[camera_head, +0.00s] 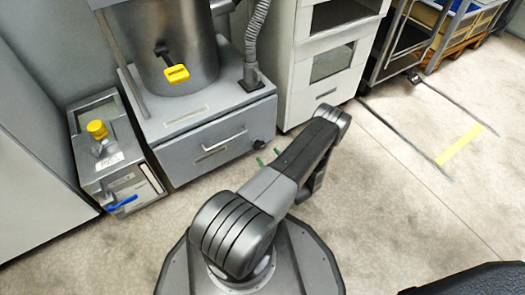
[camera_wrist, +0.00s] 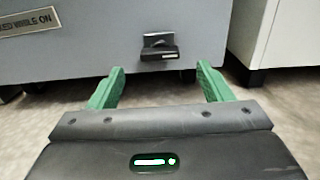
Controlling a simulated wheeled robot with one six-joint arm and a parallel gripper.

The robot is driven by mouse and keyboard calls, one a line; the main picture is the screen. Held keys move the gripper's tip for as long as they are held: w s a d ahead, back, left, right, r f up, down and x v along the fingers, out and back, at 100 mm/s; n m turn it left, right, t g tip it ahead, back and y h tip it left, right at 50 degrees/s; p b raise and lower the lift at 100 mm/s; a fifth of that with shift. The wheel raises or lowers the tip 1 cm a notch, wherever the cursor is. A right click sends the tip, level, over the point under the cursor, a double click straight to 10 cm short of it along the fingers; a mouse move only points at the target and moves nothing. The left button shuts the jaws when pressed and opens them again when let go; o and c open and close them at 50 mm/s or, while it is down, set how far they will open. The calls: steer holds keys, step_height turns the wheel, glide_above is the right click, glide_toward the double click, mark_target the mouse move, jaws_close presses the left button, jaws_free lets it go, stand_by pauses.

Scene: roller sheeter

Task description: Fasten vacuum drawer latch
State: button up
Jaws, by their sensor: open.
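The vacuum drawer (camera_head: 190,158) is the grey front with a bar handle at the base of the metal cylinder unit. Its latch (camera_head: 259,144) is a small dark piece at the lower right of the drawer front. In the wrist view the black latch (camera_wrist: 159,47) sticks out from the grey front, between and beyond the green fingertips. My gripper (camera_wrist: 160,70) is open and empty, with a finger on each side of the latch in the picture, apart from it. In the head view my gripper (camera_head: 269,156) is mostly hidden behind my arm, with green fingertips showing.
A white drawer cabinet (camera_head: 318,92) stands right of the unit, and a wheeled rack (camera_head: 410,42) beyond it. A small grey box (camera_head: 108,150) with a yellow knob and blue lever stands to the left. The floor (camera_head: 390,210) at right is open.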

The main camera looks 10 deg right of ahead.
mark_target(260, 146)
steer(key=b+x, duration=0.1)
steer(key=x, duration=0.5)
steer(key=c, duration=1)
